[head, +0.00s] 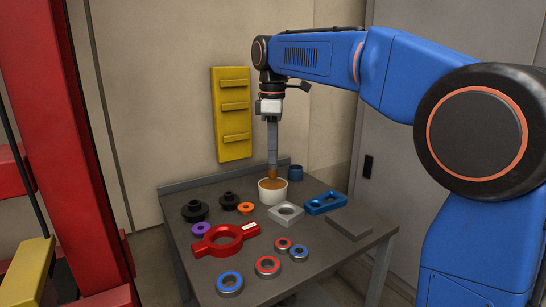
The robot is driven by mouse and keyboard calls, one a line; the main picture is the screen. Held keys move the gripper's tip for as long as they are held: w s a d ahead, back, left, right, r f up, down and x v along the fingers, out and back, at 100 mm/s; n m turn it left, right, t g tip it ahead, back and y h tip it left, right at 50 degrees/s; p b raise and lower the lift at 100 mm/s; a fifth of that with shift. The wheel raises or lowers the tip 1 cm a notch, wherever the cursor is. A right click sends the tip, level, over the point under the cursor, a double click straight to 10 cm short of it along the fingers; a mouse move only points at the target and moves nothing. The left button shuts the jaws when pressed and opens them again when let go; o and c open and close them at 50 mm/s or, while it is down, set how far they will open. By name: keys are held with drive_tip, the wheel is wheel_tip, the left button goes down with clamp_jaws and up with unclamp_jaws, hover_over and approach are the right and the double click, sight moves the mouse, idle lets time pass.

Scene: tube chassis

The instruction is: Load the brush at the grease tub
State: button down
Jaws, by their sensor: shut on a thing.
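A white grease tub (272,196) with orange-brown grease in it stands near the back middle of the table. My gripper (272,158) points straight down above the tub. It is shut on the brush (273,172), whose orange-brown lower part shows below the fingers. The brush's lower end reaches down to the tub's opening. I cannot tell from this view how deep the tip sits in the grease.
The grey table (335,272) holds a red ring clamp (208,246), black knobs (195,211), a grey square block (286,214), a blue bracket (326,203), a dark plate (349,223) and several rings (230,284). A red frame (85,130) rises at left.

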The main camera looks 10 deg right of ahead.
drive_tip(key=shift+r, duration=2.45)
